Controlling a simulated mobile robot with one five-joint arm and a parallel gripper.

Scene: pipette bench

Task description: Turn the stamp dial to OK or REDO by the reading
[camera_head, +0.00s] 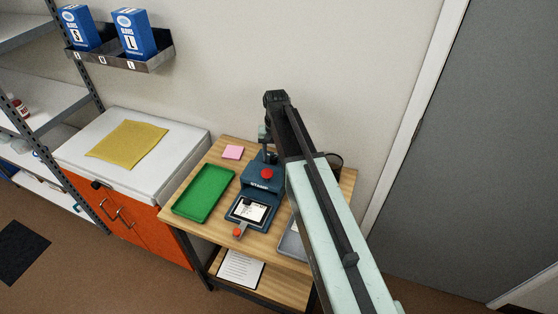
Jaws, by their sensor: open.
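A dark blue device (266,187) stands on the wooden bench, with a red round knob or button on top. At its front is a plate with a white card or display (249,212) with dark markings too small to read. An orange-red round part (238,232) sits at its front edge. I cannot tell which part is the stamp dial, and no OK or REDO lettering is legible. My arm reaches over the bench from the lower right. My gripper (263,153) hangs down behind the device, small and partly hidden, open, with nothing visible in it.
A green tray (204,192) lies left of the device, and a pink note pad (233,152) lies behind the tray. A grey flat object (291,243) is partly hidden by my arm. The wall is close behind. An orange cabinet (150,228) adjoins the bench at left.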

